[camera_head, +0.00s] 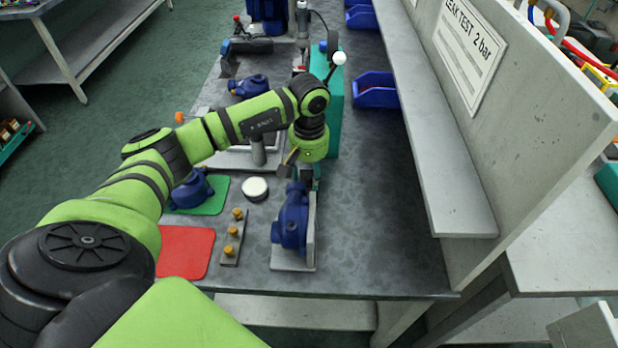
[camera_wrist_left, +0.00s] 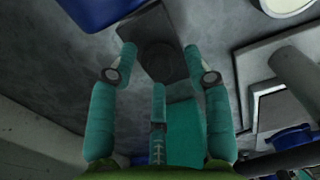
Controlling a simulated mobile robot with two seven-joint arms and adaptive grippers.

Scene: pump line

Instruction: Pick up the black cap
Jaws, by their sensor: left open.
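My left gripper (camera_head: 304,176) points down over the bench, just behind the front blue pump body (camera_head: 291,222), partly hidden by its own wrist. It also shows in the left wrist view (camera_wrist_left: 162,66) with its teal fingers spread and nothing between them. In the head view the cap cannot be told clearly beside the gripper. My right gripper is not in view.
The front pump body stands against a grey upright fixture. Left of it are a strip with brass fittings (camera_head: 233,237), a white round dish (camera_head: 255,188), a red mat (camera_head: 186,252) and a green mat (camera_head: 216,197). A teal box (camera_head: 334,110) stands behind. Bench is clear to the right.

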